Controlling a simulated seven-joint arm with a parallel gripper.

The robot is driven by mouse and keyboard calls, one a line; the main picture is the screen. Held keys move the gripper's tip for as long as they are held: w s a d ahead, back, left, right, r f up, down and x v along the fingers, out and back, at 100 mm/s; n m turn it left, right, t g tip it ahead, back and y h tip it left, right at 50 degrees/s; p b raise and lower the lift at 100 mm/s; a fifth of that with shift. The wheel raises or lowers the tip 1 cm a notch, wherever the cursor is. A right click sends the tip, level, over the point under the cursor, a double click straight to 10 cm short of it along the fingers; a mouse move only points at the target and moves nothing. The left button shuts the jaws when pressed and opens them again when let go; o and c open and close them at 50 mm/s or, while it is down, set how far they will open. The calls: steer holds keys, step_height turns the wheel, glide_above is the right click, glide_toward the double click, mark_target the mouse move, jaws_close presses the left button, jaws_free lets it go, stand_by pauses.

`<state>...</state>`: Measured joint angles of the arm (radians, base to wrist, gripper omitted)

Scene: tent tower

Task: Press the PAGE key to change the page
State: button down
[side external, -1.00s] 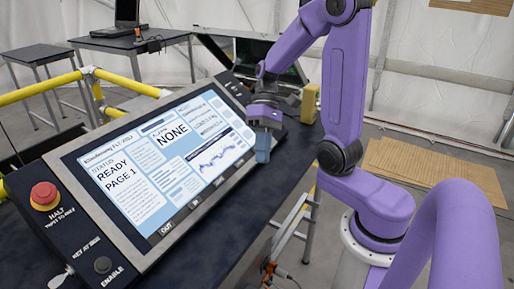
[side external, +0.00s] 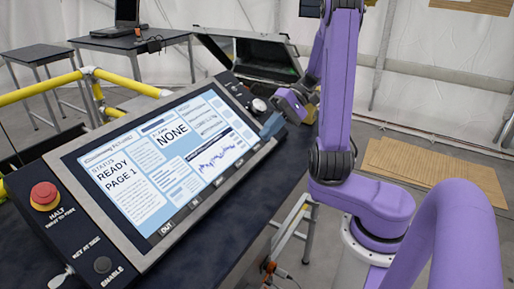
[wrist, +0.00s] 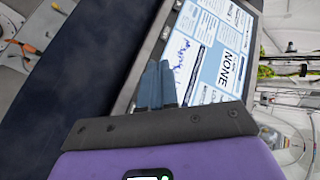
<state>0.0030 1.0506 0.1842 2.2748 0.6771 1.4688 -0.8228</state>
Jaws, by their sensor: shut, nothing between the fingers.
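The control panel (side external: 133,245) lies tilted on a dark table, its lit screen (side external: 160,160) reading "STATUS READY PAGE 1" and "NONE". A row of small dark labels (side external: 181,215) runs along the screen's lower edge. One reads "OUT"; I cannot read which is PAGE. My gripper (side external: 271,126) is near the panel's far right end, its blue fingers shut and empty. In the wrist view the shut fingers (wrist: 157,84) show in front of the screen's edge (wrist: 150,50). I cannot tell whether they touch the panel.
A red HALT button (side external: 44,195) and a dark ENABLE key switch (side external: 103,265) sit at the panel's near left end. A silver knob (side external: 259,105) is close to my gripper. Yellow rails (side external: 40,88) stand behind the panel. The dark table front (side external: 215,240) is bare.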

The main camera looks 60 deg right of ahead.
mark_target(257, 148)
steer(key=shift+s+d+r+m+t+h, duration=0.2)
steer(key=shift+s+d+m+t, duration=0.2)
steer(key=shift+d+t, duration=0.35)
steer(key=shift+s+d+r+m+t+h, duration=0.1)
steer(key=shift+s+d+r+m+t, duration=0.15)
steer(key=shift+d+m+t, duration=0.4)
steer(key=shift+s+d+r+m+t+h, duration=0.15)
steer(key=shift+s+d+m+t, duration=0.2)
steer(key=shift+d+t, duration=0.5)
steer(key=shift+f, duration=0.1)
steer(key=shift+w+f, duration=0.85)
steer(key=shift+f, duration=0.35)
steer(key=shift+w+f, duration=0.8)
steer(key=shift+f, duration=0.35)
steer(key=shift+w+f, duration=0.85)
steer(key=shift+f, duration=0.35)
steer(key=shift+w+f, duration=0.1)
steer(key=shift+f, duration=0.05)
steer(key=shift+w+f, duration=0.15)
steer(key=shift+f, duration=0.05)
steer(key=shift+w+f, duration=0.2)
steer(key=shift+f, duration=0.05)
steer(key=shift+s+r, duration=0.45)
steer(key=shift+r, duration=0.15)
